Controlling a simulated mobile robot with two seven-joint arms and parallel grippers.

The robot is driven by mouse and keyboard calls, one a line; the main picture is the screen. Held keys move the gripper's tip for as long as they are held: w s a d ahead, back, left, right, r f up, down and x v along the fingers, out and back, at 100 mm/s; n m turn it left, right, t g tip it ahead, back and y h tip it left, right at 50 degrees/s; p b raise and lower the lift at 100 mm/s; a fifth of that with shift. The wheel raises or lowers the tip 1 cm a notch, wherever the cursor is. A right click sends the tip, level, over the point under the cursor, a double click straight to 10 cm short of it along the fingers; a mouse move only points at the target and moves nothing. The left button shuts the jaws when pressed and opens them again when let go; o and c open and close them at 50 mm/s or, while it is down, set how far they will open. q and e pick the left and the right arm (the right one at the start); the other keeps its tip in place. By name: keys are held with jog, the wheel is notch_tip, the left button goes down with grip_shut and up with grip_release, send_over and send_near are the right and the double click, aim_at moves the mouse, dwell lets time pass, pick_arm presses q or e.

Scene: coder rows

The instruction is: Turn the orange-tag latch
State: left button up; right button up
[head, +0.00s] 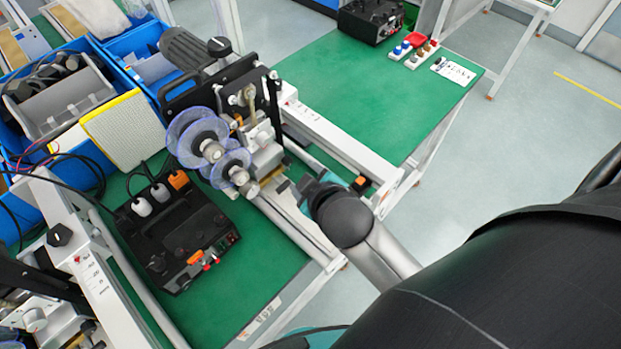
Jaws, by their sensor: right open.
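A coder machine (215,95) with clear blue-tinted reels (195,135) stands across a white rail on the green bench. Small orange parts show at its middle (238,122), but I cannot tell whether one is the tag of the latch. A separate orange piece (360,181) sits near the rail's right end. My right gripper (289,189) is open and empty, just right of the machine's lower print head (268,158). I cannot tell whether it touches anything. The wrist hides part of the rail. My left gripper is out of view.
A black control box (175,240) with cables and an orange-red switch stands on the bench at left. Blue bins (120,125) stand behind it. A button box (413,50) and another black box (372,20) stand at the back.

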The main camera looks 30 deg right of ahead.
jog(key=shift+v, duration=1.9)
jog(key=shift+f, duration=0.1)
